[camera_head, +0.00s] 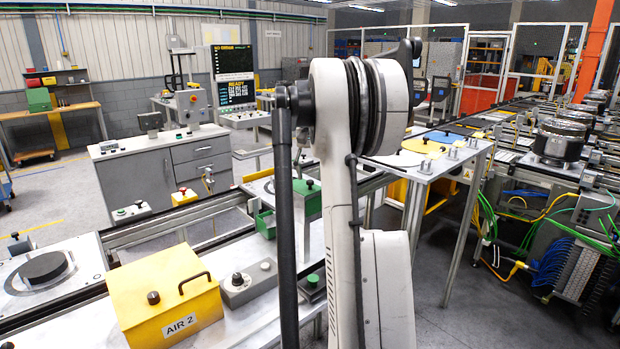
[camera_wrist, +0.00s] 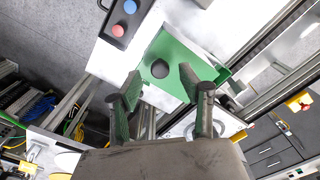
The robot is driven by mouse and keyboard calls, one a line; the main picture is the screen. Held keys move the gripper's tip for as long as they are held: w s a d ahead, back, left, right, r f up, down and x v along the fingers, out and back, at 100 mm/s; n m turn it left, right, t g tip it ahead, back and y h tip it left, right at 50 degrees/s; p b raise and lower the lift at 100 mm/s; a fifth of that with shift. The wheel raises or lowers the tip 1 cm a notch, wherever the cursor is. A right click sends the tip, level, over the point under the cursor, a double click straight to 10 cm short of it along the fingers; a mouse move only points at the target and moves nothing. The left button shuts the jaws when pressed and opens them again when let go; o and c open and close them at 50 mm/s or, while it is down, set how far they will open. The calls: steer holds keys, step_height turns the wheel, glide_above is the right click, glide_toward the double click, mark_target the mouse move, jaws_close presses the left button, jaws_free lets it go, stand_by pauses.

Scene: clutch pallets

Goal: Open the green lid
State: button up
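The green lid (camera_wrist: 183,51) shows in the wrist view as a flat green panel with a round black knob (camera_wrist: 160,69) on it. My gripper (camera_wrist: 160,78) is open in the wrist view, with one finger to each side of the knob and a gap on both sides. I cannot tell how far above the lid the fingertips are. In the head view, part of the green lid (camera_head: 308,196) shows behind my arm, and the lid looks closed. My gripper is hidden behind the arm there.
A yellow box labelled AIR 2 (camera_head: 166,296) and a grey button box (camera_head: 248,282) stand on the bench in front. A button box with blue and red buttons (camera_wrist: 122,18) lies close to the lid. Conveyor rails (camera_wrist: 279,84) run beside it.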

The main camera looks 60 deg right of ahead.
steer(key=shift+f, duration=1.1)
steer(key=shift+c, duration=0.5)
jaws_close()
